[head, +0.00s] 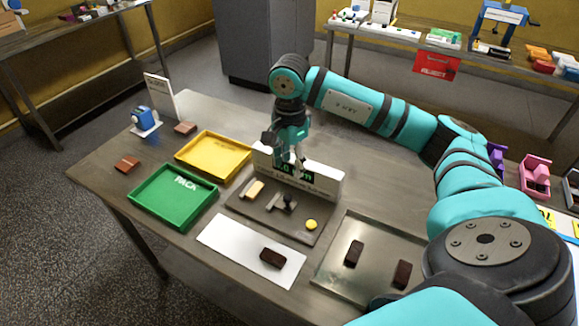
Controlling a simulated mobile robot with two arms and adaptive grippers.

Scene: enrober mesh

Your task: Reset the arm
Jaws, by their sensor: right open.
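My right arm reaches in from the right over the table. Its gripper (291,160) points down above the grey station with the green display (292,168). The gripper is open and I see nothing held in it. Its fingertips are small and partly lost against the display. My left gripper does not show. A dark brown bar (273,257) lies on a white sheet (229,245). Two more dark bars, one here (354,253) and one here (402,273), lie on the metal tray (335,285).
A green PACK tray (172,218) and a yellow tray (213,135) stand at the left. Brown pieces (127,165) and a blue device (143,118) are near the left edge. The station base (258,227) carries a yellow button (311,225). Bare table lies behind the display.

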